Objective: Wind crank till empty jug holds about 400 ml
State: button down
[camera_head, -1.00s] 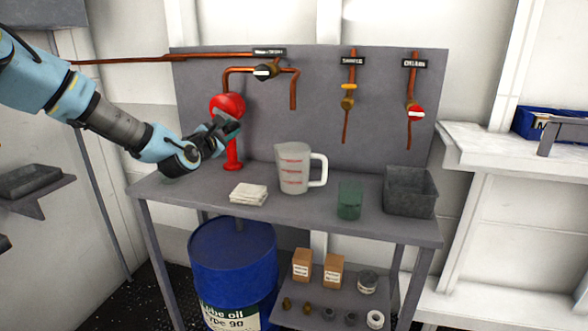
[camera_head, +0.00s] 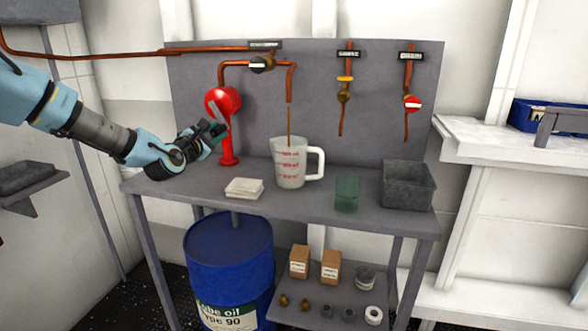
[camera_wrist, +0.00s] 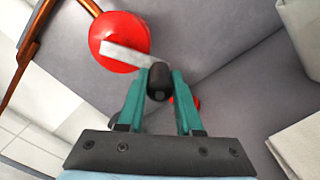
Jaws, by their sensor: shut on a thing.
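A red rotary pump (camera_head: 226,103) stands at the back left of the bench, with a grey crank arm (camera_wrist: 128,54) on its face. My gripper (camera_head: 214,132) is shut on the crank's dark handle (camera_wrist: 159,82), which sits between the green fingers in the wrist view. A clear jug (camera_head: 290,164) with red marks and a white handle stands upright on the bench. A thin brown stream (camera_head: 289,122) runs from the copper spout (camera_head: 291,84) down into the jug. The liquid level inside is too small to read.
White cloths (camera_head: 244,188) lie left of the jug. A green cup (camera_head: 346,196) and a grey bin (camera_head: 408,186) stand to its right. Two more valved pipes hang on the back panel (camera_head: 384,70). A blue drum (camera_head: 228,255) stands below the bench.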

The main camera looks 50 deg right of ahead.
jog(key=shift+w+a+r+p, duration=1.65)
jog(key=shift+w+a+r, duration=0.95)
jog(key=shift+w, duration=2.35)
jog(key=s+d+r+p, duration=0.3)
jog(key=s+r, duration=0.3)
jog(key=s, duration=0.1)
jog(key=shift+s+d+r, duration=0.25)
jog(key=shift+d+r, duration=0.15)
grip_release()
